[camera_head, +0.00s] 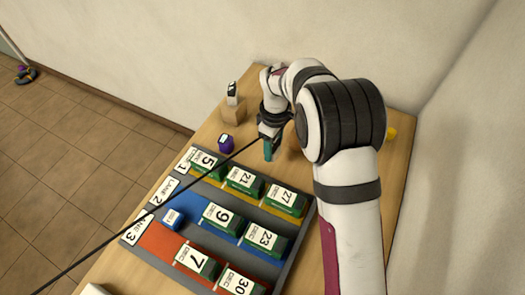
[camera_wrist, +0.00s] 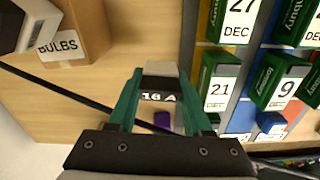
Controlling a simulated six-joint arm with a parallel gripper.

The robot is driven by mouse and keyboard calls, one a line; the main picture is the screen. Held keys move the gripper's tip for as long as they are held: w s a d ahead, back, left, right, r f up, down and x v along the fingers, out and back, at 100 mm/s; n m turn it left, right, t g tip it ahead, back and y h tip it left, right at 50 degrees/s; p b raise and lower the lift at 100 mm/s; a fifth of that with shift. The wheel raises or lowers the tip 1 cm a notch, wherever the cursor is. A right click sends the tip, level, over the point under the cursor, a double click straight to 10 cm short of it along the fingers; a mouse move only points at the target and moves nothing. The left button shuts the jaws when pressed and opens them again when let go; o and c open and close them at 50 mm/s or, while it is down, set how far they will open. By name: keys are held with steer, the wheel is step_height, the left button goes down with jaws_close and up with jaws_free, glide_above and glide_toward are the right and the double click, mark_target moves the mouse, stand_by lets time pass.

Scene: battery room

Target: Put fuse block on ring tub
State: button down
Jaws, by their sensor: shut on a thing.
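My gripper (camera_wrist: 160,90) has green fingers and is shut on the fuse block (camera_wrist: 160,70), a grey and dark block marked "16 A". In the head view my gripper (camera_head: 268,150) points down over the wood table, above the far edge of the lane board; the block is hard to make out there. I cannot pick out the ring tub for certain. A brown shape (camera_head: 293,138) stands just right of my gripper, mostly hidden by my arm.
A cardboard box (camera_head: 232,111) marked "BULBS" bears a white and black item (camera_head: 232,93). A small purple item (camera_head: 225,143) stands left of my gripper. The lane board (camera_head: 150,228) holds several green boxes and a blue block (camera_head: 172,219). A yellow item (camera_head: 391,133) sits right of my arm.

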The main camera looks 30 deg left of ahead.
steer(key=w+d+r+n, duration=0.1)
steer(key=d+r, duration=0.5)
steer(key=d, duration=0.5)
steer(key=w+d+r, duration=0.1)
steer(key=d+r, duration=0.4)
steer(key=d, duration=0.7)
steer(key=f, duration=0.9)
steer(key=shift+s, duration=0.25)
steer(key=shift+f, duration=0.1)
steer(key=shift+f, duration=0.15)
steer(key=shift+c, duration=1.6)
jaws_free()
